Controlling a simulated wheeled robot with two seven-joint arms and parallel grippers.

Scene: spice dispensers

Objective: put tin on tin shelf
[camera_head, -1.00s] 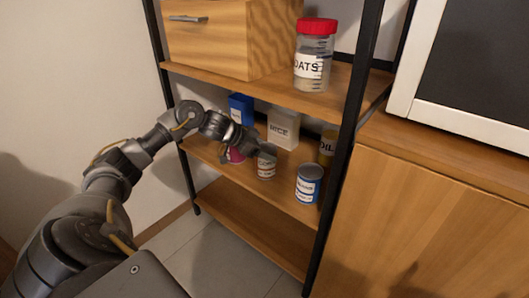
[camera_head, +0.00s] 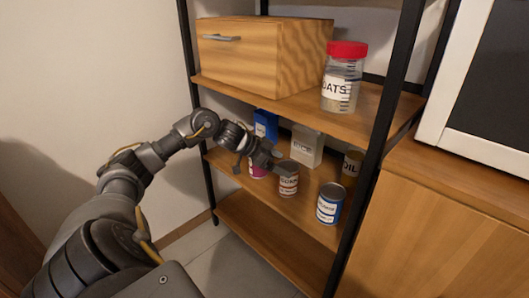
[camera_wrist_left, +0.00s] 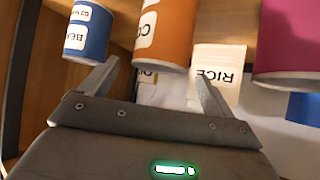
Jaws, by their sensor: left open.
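My right gripper is not in view.
On the middle shelf (camera_head: 293,212), a blue box (camera_head: 265,124), a RICE box (camera_head: 306,147) and an OIL container (camera_head: 351,168) stand behind. The upper shelf holds a wooden drawer box (camera_head: 250,60) and an oats jar (camera_head: 342,85). Black posts (camera_head: 375,150) frame the rack. The bottom shelf (camera_head: 265,240) looks bare.

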